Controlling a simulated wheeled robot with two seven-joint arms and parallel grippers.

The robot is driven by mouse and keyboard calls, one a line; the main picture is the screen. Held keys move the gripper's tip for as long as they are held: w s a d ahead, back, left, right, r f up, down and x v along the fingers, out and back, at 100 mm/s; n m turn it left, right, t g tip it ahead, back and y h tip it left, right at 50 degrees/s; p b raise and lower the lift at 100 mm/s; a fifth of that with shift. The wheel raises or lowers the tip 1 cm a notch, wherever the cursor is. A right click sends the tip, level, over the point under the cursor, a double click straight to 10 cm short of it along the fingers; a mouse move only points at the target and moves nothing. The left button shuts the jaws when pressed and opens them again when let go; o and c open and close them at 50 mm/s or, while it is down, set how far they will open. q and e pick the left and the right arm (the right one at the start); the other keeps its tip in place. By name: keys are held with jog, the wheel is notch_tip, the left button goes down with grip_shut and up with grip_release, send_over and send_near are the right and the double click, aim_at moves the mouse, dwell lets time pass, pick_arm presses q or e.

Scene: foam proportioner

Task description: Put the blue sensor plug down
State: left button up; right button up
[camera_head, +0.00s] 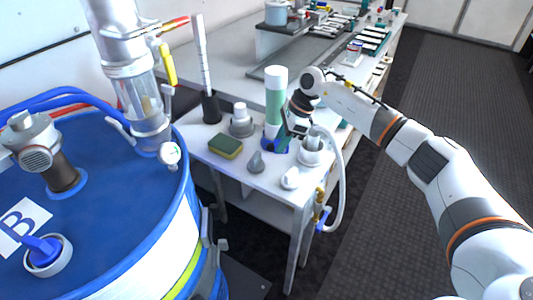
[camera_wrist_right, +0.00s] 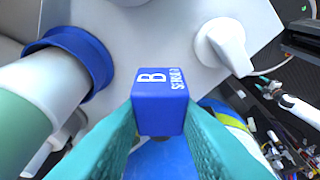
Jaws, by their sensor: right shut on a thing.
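The blue sensor plug (camera_wrist_right: 159,103) is a small blue block with a white "B" and smaller lettering on its top. In the right wrist view it sits between the teal fingers of my right gripper (camera_wrist_right: 160,122), which is shut on it. In the head view my right gripper (camera_head: 291,130) is over the white bench, close beside a green and white cylinder (camera_head: 275,100) in a blue base. The plug cannot be told apart there. Whether it touches the surface below is unclear. My left gripper is not in view.
A blue drum (camera_head: 130,230) with fittings fills the lower left. The white bench (camera_head: 215,165) bears a green and yellow sponge (camera_head: 225,146), a grey cone-shaped piece (camera_head: 256,163) and a white piece (camera_head: 290,178). A white hose (camera_head: 341,185) hangs at the bench's right edge.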

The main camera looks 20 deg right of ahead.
aim_at(280, 167)
notch_tip(280, 167, down, 6)
jog(key=shift+f+p, duration=0.1)
jog(key=shift+p, duration=0.3)
jog(key=shift+f, duration=0.25)
jog(key=o, duration=1.1)
jog(key=shift+c, duration=0.2)
